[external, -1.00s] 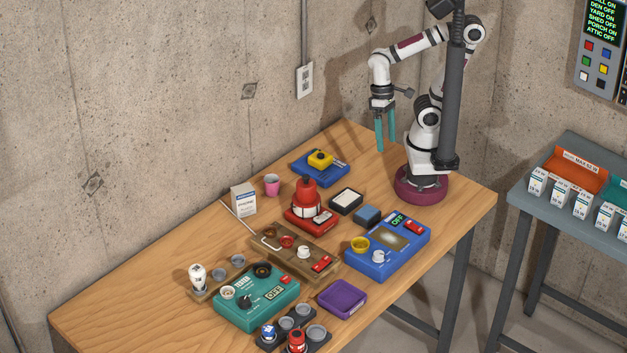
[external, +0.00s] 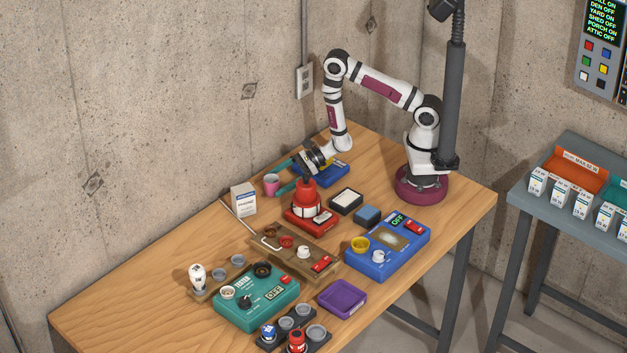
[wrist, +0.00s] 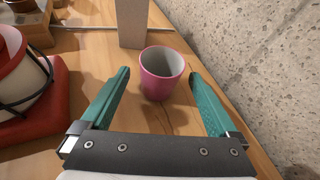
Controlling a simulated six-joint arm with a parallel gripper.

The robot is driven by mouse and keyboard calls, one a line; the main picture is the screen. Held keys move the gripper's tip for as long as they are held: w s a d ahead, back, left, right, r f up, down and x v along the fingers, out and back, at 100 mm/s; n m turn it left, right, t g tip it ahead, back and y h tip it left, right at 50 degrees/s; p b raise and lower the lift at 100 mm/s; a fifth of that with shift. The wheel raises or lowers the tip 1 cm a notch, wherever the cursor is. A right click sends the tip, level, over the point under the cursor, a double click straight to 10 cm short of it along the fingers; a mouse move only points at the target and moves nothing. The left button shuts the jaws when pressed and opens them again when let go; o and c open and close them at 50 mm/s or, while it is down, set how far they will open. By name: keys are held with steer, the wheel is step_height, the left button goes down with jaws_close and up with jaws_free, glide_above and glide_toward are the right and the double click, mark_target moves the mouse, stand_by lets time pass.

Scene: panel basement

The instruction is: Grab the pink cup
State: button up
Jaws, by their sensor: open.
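The pink cup (external: 271,186) stands upright on the wooden table near the wall, and its pale inside shows. In the wrist view the pink cup (wrist: 162,74) is ahead, centred between the fingertips. My gripper (external: 279,178) is low over the table, tilted toward the cup, with its teal fingers apart. In the wrist view my gripper (wrist: 160,80) is open, one finger on each side of the cup.
A red lantern-like device (external: 306,207) stands close beside my gripper. A white box (external: 243,198) stands just beyond the cup. The concrete wall (wrist: 265,60) is close on the right in the wrist view. A blue tray (external: 328,174) lies behind my gripper.

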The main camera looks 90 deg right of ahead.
steer(key=shift+x, duration=1.25)
steer(key=shift+r, duration=0.25)
steer(key=c, duration=1.4)
